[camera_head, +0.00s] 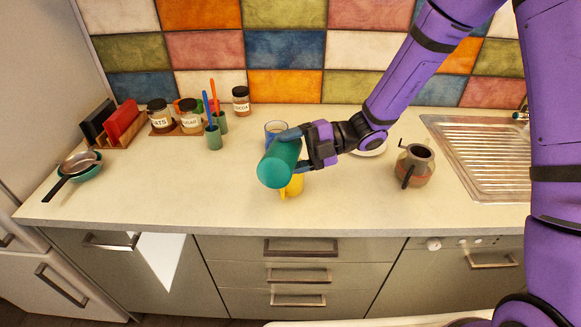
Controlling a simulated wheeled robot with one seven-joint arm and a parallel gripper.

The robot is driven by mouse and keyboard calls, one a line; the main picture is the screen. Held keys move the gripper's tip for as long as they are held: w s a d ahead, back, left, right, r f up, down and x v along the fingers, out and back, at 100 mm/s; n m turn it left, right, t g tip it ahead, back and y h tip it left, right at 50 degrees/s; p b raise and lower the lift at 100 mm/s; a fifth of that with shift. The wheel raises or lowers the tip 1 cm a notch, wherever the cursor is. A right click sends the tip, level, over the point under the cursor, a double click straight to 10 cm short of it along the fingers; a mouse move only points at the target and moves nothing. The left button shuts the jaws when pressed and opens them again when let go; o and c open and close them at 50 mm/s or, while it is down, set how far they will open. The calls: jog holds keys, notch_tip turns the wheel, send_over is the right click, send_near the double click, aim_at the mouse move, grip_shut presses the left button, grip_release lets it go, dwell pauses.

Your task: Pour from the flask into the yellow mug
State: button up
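My gripper (296,150) is shut on a green flask (276,166), with one finger on each side of it. The flask is tilted, its round end towards the camera; its far end is hidden by the gripper and flask body. The yellow mug (292,188) stands on the counter, mostly hidden behind the flask, with its lower part and handle showing. The flask overlaps the mug in this view. Whether they touch, and whether anything is flowing, cannot be seen.
A blue mug (275,128) stands just behind the flask. A glass pot (414,165) and a sink (480,150) are to the right. A white dish (372,151) is partly behind my arm. Jars, cups with utensils and a pan (78,162) are left. The front-left counter (160,195) is clear.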

jog(key=shift+r, duration=0.1)
jog(key=shift+s+a+f+n+t+h, duration=0.1)
jog(key=shift+s+f+n+t+h, duration=0.15)
jog(key=shift+f+n, duration=0.25)
jog(key=shift+s+a+f+n+t+h, duration=0.15)
jog(key=shift+s+f+n+h, duration=0.1)
jog(key=shift+f+n, duration=0.2)
jog(key=shift+d+f+n, duration=0.15)
jog(key=shift+f+n, duration=0.2)
jog(key=shift+f, duration=0.1)
jog(key=shift+f, duration=0.1)
